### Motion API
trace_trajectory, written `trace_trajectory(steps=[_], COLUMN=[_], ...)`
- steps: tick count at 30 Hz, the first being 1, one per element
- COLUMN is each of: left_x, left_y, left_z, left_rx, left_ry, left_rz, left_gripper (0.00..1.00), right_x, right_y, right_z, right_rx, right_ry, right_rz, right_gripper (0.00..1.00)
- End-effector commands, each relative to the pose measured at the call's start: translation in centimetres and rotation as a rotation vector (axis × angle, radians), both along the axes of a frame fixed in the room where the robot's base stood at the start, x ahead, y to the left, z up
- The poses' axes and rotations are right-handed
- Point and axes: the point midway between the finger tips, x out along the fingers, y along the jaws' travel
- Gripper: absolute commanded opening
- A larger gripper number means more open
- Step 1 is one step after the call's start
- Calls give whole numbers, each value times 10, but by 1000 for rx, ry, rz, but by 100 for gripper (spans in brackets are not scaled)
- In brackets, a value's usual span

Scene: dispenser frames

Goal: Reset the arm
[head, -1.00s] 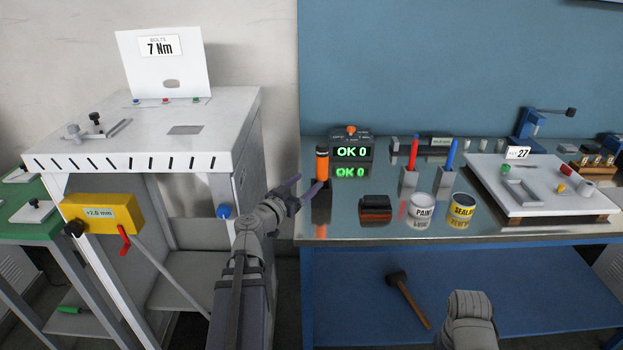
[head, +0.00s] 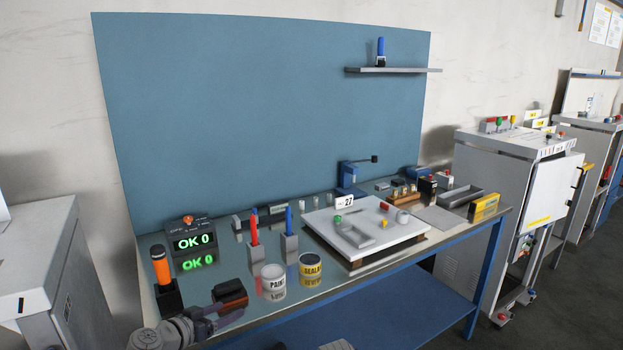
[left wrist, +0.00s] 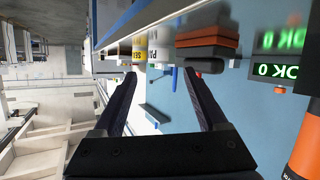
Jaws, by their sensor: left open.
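My left gripper (head: 222,318) is in the lower left of the head view, at the front edge of the bench. In the left wrist view its two dark fingers (left wrist: 152,85) are spread apart with nothing between them. A dark block with a red-brown base (head: 230,296) is just behind the fingers in the head view. It also shows beyond the right finger in the left wrist view (left wrist: 208,48). I cannot tell whether they touch. My right gripper is not in view.
The bench holds an orange cylinder (head: 161,266) in a dark holder, an "OK 0" display (head: 194,241), a paint can (head: 273,282), a sealant can (head: 311,270) and a white board (head: 366,226). A grey cabinet (head: 508,185) stands to the right.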

Motion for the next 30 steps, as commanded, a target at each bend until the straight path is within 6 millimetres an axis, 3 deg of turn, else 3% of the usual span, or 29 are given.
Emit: trace_trajectory(steps=[1, 3, 6, 10, 15, 18, 24, 30], left_x=[-8, -24, -54, -102, -154, -173, -190, -191], left_y=[-37, -77, -124, -163, -177, -176, -171, -169], left_z=[-7, -25, -50, -76, -90, -89, -85, -84], left_rx=[11, 35, 98, 236, 451, 555, 661, 674], left_ry=[88, 227, 436, 711, 967, 1047, 1102, 1108], left_rz=[-75, -154, -231, -255, -151, -62, 59, 80], left_gripper=[75, 75, 75, 75, 75, 75, 75, 75], right_x=[0, 0, 0, 0, 0, 0, 0, 0], right_y=[0, 0, 0, 0, 0, 0, 0, 0], right_z=[9, 16, 25, 37, 50, 55, 59, 59], right_rx=[0, 0, 0, 0, 0, 0, 0, 0], right_ry=[0, 0, 0, 0, 0, 0, 0, 0], right_rz=[0, 0, 0, 0, 0, 0, 0, 0], right_gripper=[50, 50, 50, 50, 50, 50, 50, 50])
